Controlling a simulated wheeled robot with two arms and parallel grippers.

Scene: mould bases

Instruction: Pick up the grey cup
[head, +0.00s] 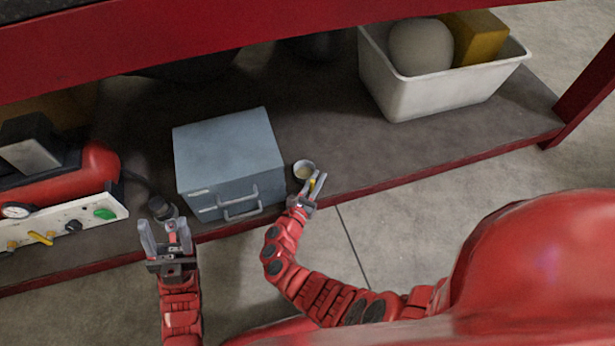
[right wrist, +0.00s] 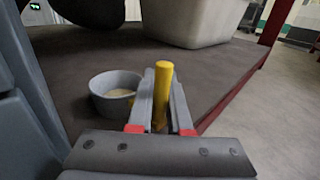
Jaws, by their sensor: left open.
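The grey cup (head: 296,172) stands upright on the dark lower shelf, just right of the blue-grey box. It also shows in the right wrist view (right wrist: 105,101), left of the fingers, with something pale yellowish inside. My right gripper (head: 317,184) is beside the cup, on its near right side. Its fingers (right wrist: 161,100) are close together on a yellow cylinder (right wrist: 163,84), which stands up between them. My left gripper (head: 166,236) is open and empty, in front of the shelf's edge, left of the box and well away from the cup.
A blue-grey box (head: 228,150) with handles stands close left of the cup. A white bin (head: 440,93) with a round grey thing and a yellow block is at the back right. A red machine (head: 95,163) is at left. The red tabletop edge (head: 200,40) hangs above. Shelf right of the cup is clear.

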